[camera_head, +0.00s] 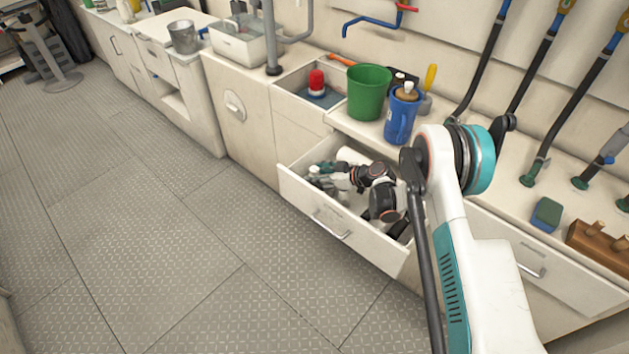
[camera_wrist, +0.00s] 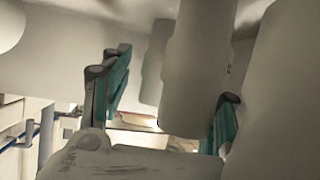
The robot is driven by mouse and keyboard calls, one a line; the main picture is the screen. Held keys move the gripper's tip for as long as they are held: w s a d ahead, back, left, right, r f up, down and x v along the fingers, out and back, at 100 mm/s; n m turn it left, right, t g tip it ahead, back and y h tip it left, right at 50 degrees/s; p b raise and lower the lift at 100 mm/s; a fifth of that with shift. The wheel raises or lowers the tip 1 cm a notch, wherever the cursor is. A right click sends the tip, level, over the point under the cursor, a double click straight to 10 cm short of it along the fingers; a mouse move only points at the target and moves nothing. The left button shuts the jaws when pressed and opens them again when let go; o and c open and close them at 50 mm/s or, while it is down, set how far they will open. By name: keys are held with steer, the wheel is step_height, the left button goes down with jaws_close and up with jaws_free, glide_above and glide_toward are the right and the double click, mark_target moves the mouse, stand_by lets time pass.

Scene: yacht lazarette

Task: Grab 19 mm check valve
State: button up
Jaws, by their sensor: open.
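In the head view my arm reaches down into an open drawer (camera_head: 335,232), and my gripper (camera_head: 329,168) is inside it, near its left end. In the wrist view the two teal fingers of my gripper (camera_wrist: 172,78) stand wide apart. A pale, stepped cylindrical piece (camera_wrist: 197,75) shows between them, nearer the right finger. I cannot tell whether the fingers touch it. No label is readable, so I cannot tell for sure that it is the 19 mm check valve. In the head view small greyish parts (camera_head: 321,182) lie beside the gripper, partly hidden by my arm.
Another large pale rounded shape (camera_wrist: 285,90) fills the right of the wrist view. On the counter above the drawer stand a green bucket (camera_head: 368,92) and a blue jug (camera_head: 401,118). A recessed bin (camera_head: 297,110) holds a red-topped item.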

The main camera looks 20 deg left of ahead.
steer(key=shift+f, duration=0.25)
steer(key=c, duration=1.1)
steer(key=shift+c, duration=0.2)
steer(key=shift+r, duration=0.15)
steer(key=shift+c, duration=0.2)
